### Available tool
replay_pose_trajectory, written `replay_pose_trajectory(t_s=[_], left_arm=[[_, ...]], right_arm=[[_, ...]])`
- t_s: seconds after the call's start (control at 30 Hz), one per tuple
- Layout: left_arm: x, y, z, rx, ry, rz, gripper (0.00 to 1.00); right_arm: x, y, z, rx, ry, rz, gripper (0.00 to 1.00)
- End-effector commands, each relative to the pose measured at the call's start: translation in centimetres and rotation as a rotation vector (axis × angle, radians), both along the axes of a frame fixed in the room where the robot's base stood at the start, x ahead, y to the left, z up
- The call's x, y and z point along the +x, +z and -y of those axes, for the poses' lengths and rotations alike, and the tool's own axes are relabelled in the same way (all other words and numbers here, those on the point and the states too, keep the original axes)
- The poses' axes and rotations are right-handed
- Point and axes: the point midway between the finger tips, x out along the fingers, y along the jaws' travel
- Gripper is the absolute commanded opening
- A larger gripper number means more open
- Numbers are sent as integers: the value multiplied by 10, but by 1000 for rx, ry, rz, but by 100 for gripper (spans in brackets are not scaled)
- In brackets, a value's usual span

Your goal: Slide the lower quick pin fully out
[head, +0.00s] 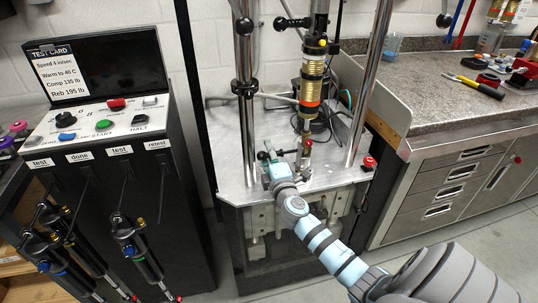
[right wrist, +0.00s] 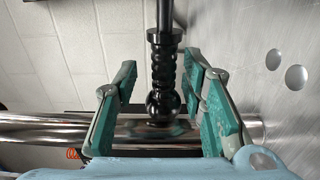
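The gold shock (head: 312,82) hangs upright between two chrome columns of the dyno, its lower end at a metal clevis (head: 304,152). The lower quick pin's black ribbed handle with a ball end (right wrist: 163,75) shows in the right wrist view; its ball (head: 262,156) shows small in the head view, left of the clevis. My right gripper (head: 270,162) is at that handle. In the right wrist view the teal fingers (right wrist: 165,105) are open, one on each side of the handle, with gaps. The pin's shaft inside the clevis is hidden. My left gripper is out of view.
A chrome column (right wrist: 40,130) crosses behind the fingers in the right wrist view. A similar black-ball handle (head: 281,23) is at the shock's top. A control console (head: 100,125) stands left, a workbench (head: 440,90) right. A red button (head: 369,162) is on the dyno's front right.

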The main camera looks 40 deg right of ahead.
Motion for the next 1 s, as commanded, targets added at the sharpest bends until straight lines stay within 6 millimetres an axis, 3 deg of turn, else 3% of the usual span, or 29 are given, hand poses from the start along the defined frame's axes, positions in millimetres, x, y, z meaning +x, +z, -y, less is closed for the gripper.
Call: replay_pose_trajectory(t_s=[0.27, 0.53, 0.7, 1.0], left_arm=[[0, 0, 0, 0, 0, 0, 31], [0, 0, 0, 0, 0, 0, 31], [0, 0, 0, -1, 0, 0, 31], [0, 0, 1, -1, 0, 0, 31]], right_arm=[[-13, -3, -5, -1, -2, -5, 37], [-78, -3, -35, 1, 1, -5, 37], [-105, -1, -48, 0, 1, -2, 37], [-110, -1, -50, -1, 1, -2, 37]])
